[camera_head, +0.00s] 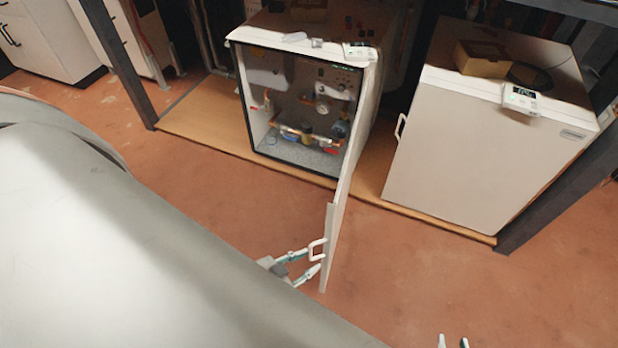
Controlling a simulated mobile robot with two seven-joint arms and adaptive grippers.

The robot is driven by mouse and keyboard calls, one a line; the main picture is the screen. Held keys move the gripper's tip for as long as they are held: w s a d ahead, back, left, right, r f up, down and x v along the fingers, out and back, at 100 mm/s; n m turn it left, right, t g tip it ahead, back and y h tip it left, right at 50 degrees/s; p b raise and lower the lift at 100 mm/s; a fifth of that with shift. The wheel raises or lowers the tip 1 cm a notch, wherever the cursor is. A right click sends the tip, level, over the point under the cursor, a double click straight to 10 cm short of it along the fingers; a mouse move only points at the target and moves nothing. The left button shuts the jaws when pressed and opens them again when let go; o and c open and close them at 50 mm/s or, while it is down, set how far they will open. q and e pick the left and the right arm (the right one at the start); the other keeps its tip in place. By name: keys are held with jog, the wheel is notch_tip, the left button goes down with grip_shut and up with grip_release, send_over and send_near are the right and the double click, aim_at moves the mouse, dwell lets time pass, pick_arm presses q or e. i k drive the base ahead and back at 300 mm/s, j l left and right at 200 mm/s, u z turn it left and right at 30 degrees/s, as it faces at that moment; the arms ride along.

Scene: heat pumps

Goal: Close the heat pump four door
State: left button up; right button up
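The heat pump with the open door (258,125) stands in the upper middle, with its pipes and gauges exposed. I take it as heat pump four; I cannot read a number on it. Its white door (342,195) swings out toward me and is seen nearly edge-on. A white loop handle (318,243) sits on the door's left-facing side near the free end. My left gripper (313,262) is at this handle with its fingers apart; I cannot tell whether it touches. My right gripper (453,342) shows only two separated fingertips at the bottom edge, away from the door.
A second, closed heat pump (480,150) stands to the right, with a yellow box (482,59) on top. Both units stand on a wooden base (200,118) between dark posts. The reddish floor (480,275) right of the door is clear. My own large grey arm part covers the lower left.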

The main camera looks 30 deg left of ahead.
aim_at(335, 211)
jog(key=i+l+u, duration=0.15)
jog(key=u, duration=0.2)
jog(key=i+l+u, duration=0.2)
jog(key=u, duration=0.2)
jog(key=i+l+u, duration=0.15)
jog(key=u, duration=0.2)
jog(key=k+l+u, duration=0.25)
jog(key=k+l, duration=0.1)
jog(key=k, duration=0.3)
jog(key=k+l+u, duration=0.15)
jog(key=k, duration=0.25)
